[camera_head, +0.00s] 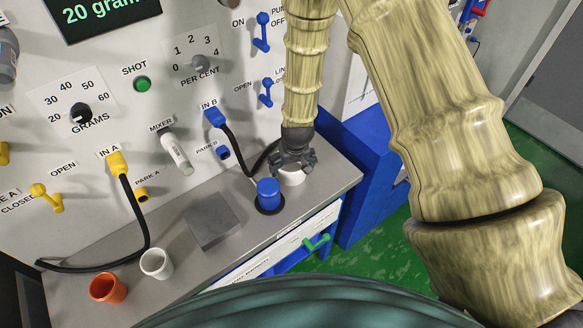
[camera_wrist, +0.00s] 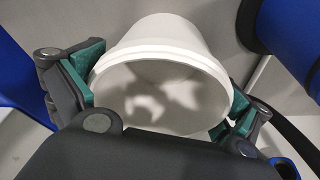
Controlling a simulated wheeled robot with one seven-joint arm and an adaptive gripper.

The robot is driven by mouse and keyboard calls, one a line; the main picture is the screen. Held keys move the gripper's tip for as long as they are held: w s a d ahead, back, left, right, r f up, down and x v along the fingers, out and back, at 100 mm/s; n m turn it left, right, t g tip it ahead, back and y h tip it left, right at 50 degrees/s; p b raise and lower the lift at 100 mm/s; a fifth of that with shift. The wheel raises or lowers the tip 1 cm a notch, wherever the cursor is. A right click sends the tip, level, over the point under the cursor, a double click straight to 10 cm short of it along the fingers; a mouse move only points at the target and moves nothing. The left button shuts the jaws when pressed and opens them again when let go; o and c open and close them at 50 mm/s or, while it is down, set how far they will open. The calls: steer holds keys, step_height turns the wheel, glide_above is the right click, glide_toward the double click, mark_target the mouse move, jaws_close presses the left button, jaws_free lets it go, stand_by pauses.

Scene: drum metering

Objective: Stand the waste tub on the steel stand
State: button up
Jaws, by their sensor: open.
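A white tub (camera_head: 292,180), likely the waste tub, stands upright on the grey bench near its right end. In the wrist view the white tub (camera_wrist: 165,48) lies between my fingers, its open mouth facing the camera and its inside looking empty. My gripper (camera_head: 292,164) is open around the tub, with a green pad on each side of the rim. I cannot tell whether the pads touch it. The steel stand (camera_head: 213,226) appears to be the low grey square block on the bench, left of the tub, with nothing on it.
A blue cylinder (camera_head: 268,194) with a black cable stands close left of the tub. An orange cup (camera_head: 108,288) and a white cup (camera_head: 155,263) stand at the bench's left front. The control panel (camera_head: 100,55) rises behind. A blue cabinet (camera_head: 352,180) is at the right.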

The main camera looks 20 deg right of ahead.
steer(key=c, duration=0.9)
steer(key=shift+r, duration=0.1)
steer(key=shift+c, duration=0.2)
